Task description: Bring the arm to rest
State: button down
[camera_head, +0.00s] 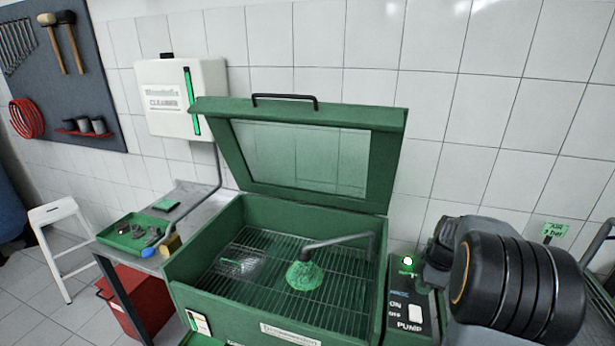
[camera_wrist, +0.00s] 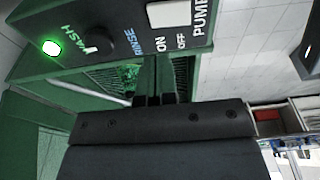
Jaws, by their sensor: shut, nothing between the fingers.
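My arm (camera_head: 520,285) shows in the head view at the lower right, its dark rounded links beside the control panel of the parts washer. The gripper end cannot be made out there. In the wrist view my gripper (camera_wrist: 155,99) is shut and empty, its two dark fingers together in front of the panel (camera_wrist: 110,45). The panel carries a WASH/RINSE knob (camera_wrist: 99,40), a pump switch (camera_wrist: 168,13) and a lit green lamp (camera_wrist: 51,48). I cannot tell whether the fingers touch the panel.
The green parts washer (camera_head: 270,325) stands with its lid (camera_head: 396,150) raised. A spout with a green brush-like head (camera_head: 305,275) reaches over its grate, with a shiny part (camera_head: 240,263) to the left. A green tray (camera_head: 118,222) of parts sits on the side table.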

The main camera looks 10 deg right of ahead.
jog(key=shift+m, duration=0.7)
jog(key=shift+s+f+m, duration=0.15)
jog(key=shift+f+m, duration=0.05)
jog(key=shift+m, duration=0.7)
jog(key=m, duration=0.1)
jog(key=s+a+m, duration=0.1)
jog(key=m, duration=0.1)
jog(key=s+a+m, duration=0.1)
jog(key=m, duration=0.1)
jog(key=shift+s+f+g, duration=0.1)
jog(key=shift+s+g, duration=0.15)
jog(key=shift+g, duration=0.05)
jog(key=s+a+r+m+t, duration=0.1)
jog(key=s+a+r, duration=0.2)
jog(key=a, duration=0.3)
jog(key=s+a+r+m+t+h, duration=0.1)
jog(key=s+a+r+m+t, duration=0.1)
jog(key=a, duration=0.4)
jog(key=s+a+r+m+t, duration=0.1)
jog(key=s+a+r, duration=0.3)
jog(key=a+r, duration=0.1)
jog(key=shift+s+a+r+m+h, duration=0.25)
jog(key=shift+a+m+h, duration=0.05)
jog(key=shift+a, duration=0.6)
